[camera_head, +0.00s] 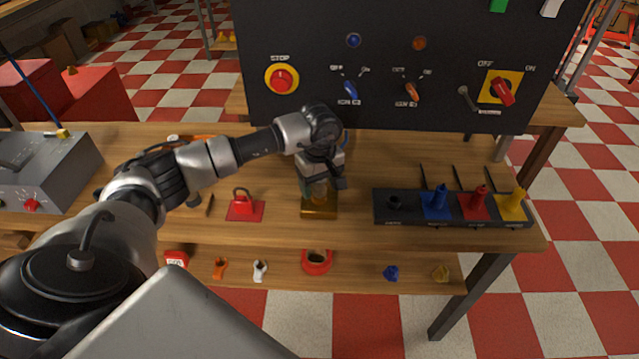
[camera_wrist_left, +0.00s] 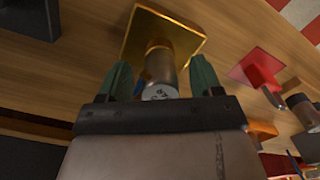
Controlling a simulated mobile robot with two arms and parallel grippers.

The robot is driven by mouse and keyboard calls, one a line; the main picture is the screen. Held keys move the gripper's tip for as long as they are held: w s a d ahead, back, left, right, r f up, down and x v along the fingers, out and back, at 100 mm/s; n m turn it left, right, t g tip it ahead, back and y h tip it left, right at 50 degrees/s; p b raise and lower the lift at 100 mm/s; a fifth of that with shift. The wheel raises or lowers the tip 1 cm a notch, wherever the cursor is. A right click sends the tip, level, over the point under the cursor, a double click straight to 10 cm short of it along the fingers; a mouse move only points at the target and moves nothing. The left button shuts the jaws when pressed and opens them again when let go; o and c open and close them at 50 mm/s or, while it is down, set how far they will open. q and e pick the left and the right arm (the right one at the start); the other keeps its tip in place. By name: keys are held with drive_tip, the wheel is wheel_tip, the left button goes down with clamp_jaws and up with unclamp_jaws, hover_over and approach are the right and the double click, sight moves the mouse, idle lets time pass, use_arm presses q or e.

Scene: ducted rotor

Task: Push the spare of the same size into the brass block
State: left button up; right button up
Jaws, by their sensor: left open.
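The brass block (camera_head: 319,212) sits on the wooden table below my left gripper (camera_head: 318,188). In the left wrist view the brass block (camera_wrist_left: 178,28) shows at the top, with a grey metal cylinder (camera_wrist_left: 159,68) standing up from it. The cylinder's near end bears a small dark marking that I cannot read. My left gripper is open, with its green fingers on either side of the cylinder. In the head view the gripper and wrist mostly hide the cylinder. How deep it sits in the block I cannot tell. My right gripper is not in view.
A red padlock (camera_head: 242,205) lies on a red pad left of the block. A dark rack (camera_head: 415,214) with coloured pieces stands to the right. A black control panel (camera_head: 390,60) rises behind. Several small objects, including a red ring (camera_head: 317,262), are on the lower shelf.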

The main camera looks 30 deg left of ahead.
use_arm(q)
wheel_tip(320, 180, up, 10)
drive_tip(key=shift+r+b, duration=0.25)
drive_tip(key=shift+b, duration=0.35)
